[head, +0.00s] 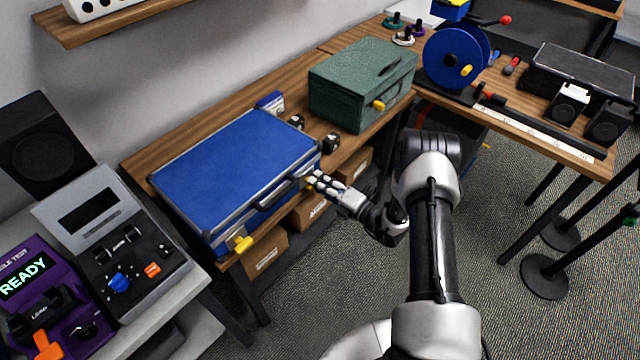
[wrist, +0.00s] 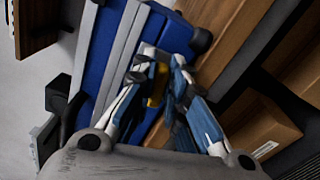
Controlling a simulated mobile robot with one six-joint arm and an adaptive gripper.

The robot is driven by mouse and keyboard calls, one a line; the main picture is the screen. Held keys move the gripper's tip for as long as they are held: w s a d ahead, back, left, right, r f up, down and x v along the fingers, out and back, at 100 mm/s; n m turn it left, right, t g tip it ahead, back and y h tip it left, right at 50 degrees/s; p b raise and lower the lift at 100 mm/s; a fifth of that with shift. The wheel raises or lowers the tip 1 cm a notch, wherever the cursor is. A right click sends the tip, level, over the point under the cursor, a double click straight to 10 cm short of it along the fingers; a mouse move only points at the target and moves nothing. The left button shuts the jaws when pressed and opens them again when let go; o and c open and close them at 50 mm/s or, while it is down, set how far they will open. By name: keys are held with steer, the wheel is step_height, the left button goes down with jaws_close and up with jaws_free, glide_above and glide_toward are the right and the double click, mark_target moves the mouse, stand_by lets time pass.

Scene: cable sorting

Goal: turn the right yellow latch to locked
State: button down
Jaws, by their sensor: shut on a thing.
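The blue case (head: 225,165) lies closed on the wooden bench, with a grey metal edge and a dark handle on its front. It also shows in the wrist view (wrist: 97,55). Its right yellow latch (wrist: 153,101) shows between my fingers in the wrist view and is mostly hidden by them. My gripper (head: 314,181) is at the right end of the case's front and is shut on this latch. In the wrist view my gripper (wrist: 160,62) has both fingers on either side of it. The left yellow latch (head: 243,244) sticks out at the case's front left.
A green box (head: 362,82) with its own yellow latch (head: 379,105) stands behind and right of the case. Small black items (head: 331,143) lie between them. Cardboard boxes (head: 265,257) sit under the bench. Open floor lies in front.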

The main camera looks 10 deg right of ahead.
steer(key=shift+f+m, duration=0.15)
steer(key=shift+m, duration=0.95)
steer(key=c, duration=1.6)
jaws_free()
steer(key=v, duration=1.2)
